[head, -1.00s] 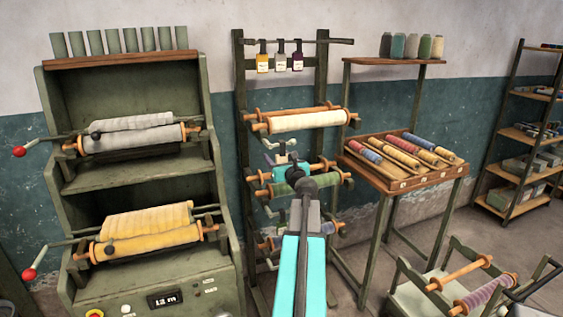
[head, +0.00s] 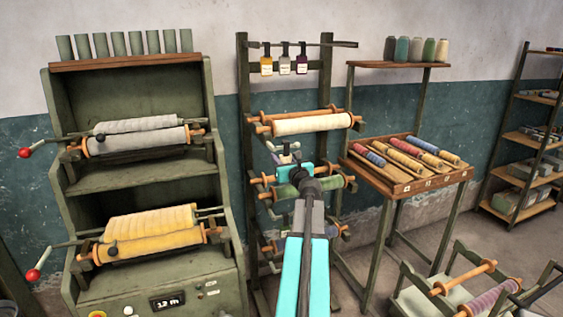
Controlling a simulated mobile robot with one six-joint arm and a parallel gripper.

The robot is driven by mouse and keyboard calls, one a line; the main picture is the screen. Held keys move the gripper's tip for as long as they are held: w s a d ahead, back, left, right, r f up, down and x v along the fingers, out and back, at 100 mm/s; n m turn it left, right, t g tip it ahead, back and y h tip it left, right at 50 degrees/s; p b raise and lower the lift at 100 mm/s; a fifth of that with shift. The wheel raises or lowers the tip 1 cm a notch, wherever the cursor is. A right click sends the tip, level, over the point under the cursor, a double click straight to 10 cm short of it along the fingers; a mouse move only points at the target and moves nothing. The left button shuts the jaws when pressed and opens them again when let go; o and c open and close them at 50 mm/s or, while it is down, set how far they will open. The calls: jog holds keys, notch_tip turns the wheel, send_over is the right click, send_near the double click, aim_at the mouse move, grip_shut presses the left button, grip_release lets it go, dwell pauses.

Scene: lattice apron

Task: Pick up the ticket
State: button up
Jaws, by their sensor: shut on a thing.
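Three tags hang side by side from the rail at the top of the middle rack: a yellow one (head: 266,67), a white one (head: 285,67) and a purple one (head: 302,66). My gripper (head: 285,149) is in front of the rack, below the cream roll (head: 312,123) and above the green roll (head: 310,187). It is small in view and partly hidden by my own wrist. It is shut on a small pale thing at its tip, which seems to be the ticket; its outline is unclear.
A green machine (head: 150,262) with grey and yellow rolls and red-knobbed cranks stands at the left. A slanted tray (head: 400,185) of coloured spools is at the right. A low cart (head: 420,302) stands at the lower right, with open floor behind it.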

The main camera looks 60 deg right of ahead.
jog(key=b+v, duration=0.4)
jog(key=v, duration=0.9)
jog(key=shift+s+a+b, duration=0.15)
jog(key=shift+b, duration=0.3)
jog(key=b, duration=0.3)
jog(key=shift+s+a, duration=0.25)
jog(key=shift+s, duration=0.05)
jog(key=shift+r+b+v, duration=0.1)
jog(key=shift+b+v, duration=0.85)
jog(key=shift+b, duration=0.9)
jog(key=shift+r+b+v, duration=0.15)
jog(key=shift+b+v, duration=0.8)
jog(key=shift+b, duration=0.85)
